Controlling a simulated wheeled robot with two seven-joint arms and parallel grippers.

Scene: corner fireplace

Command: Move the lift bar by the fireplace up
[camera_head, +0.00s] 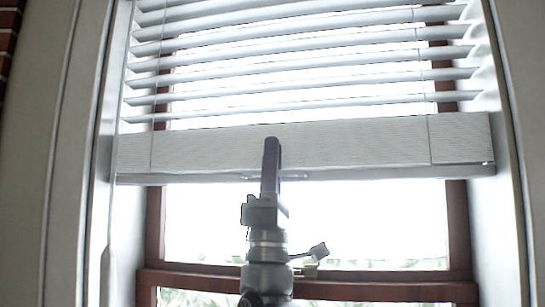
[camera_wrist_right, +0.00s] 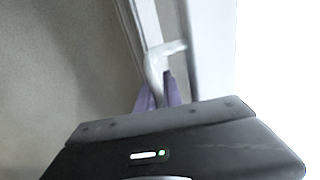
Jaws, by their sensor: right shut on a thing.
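The lift bar (camera_head: 380,142) is the wide pale bottom rail of a white window blind, hanging nearly level across the window in the head view. My right gripper (camera_head: 272,150) reaches up from below in front of the middle of the bar. Its purple fingers cover a small part of it. In the wrist view, my right gripper (camera_wrist_right: 158,92) is shut on a thin, white, bent handle piece (camera_wrist_right: 154,66) at the bar. The exact contact is partly hidden by the fingers. My left gripper is not in view.
Raised blind slats (camera_head: 300,48) hang above the bar, with thin cords running through them. Bright window glass (camera_head: 370,220) in a dark red frame (camera_head: 459,225) lies below. A thin wand (camera_head: 108,255) hangs at the left. White window casing stands on both sides.

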